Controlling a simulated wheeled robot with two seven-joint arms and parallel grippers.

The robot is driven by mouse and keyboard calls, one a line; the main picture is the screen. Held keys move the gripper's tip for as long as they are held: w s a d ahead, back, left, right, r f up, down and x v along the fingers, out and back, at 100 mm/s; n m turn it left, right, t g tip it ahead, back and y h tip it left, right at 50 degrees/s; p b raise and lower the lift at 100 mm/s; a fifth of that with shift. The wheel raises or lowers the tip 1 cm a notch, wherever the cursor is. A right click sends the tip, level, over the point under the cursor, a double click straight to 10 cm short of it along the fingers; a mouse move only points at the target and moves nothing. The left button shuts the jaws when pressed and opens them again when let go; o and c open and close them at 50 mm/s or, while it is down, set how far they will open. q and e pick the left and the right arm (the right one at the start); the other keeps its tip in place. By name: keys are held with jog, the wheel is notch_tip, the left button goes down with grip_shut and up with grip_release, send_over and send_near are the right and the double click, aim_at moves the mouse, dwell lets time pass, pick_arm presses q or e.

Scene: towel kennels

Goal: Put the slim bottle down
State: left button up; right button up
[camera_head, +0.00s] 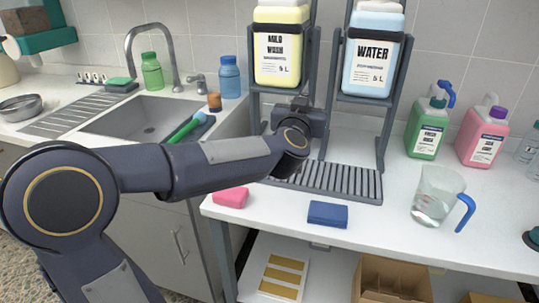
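My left arm comes in from the left and reaches to the dispenser stand. My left gripper (307,118) is at the stand, below the yellow container; its wrist hides the fingers and whatever may be between them. I cannot pick out a slim bottle there. A green bottle (152,72) and a blue bottle (230,78) stand upright behind the sink, apart from the gripper. Clear bottles (526,146) are partly cut off at the right edge. I cannot tell which, if any, is the slim bottle. My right gripper is not in view.
A yellow container (281,52) and a blue water container (371,62) hang in the stand above a slatted drain (335,182). A pink sponge (231,197), blue sponge (327,214), jug (434,200), green jug (428,128) and pink jug (483,137) stand on the white counter (390,230).

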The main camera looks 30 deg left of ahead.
pick_arm(q)
jog(key=w+a+f+b, duration=0.1)
jog(key=a+f+b, duration=0.3)
jog(key=w+a+f+b, duration=0.1)
jog(key=a+f+b, duration=0.2)
jog(key=f+b, duration=0.1)
jog(key=w+a+f+b, duration=0.1)
jog(key=a+f+b, duration=0.3)
jog(key=shift+w+a+f, duration=0.1)
jog(key=shift+a+f, duration=0.15)
jog(key=shift+a, duration=0.05)
jog(key=shift+r, duration=0.15)
jog(key=o, duration=1)
jog(key=shift+c, duration=0.2)
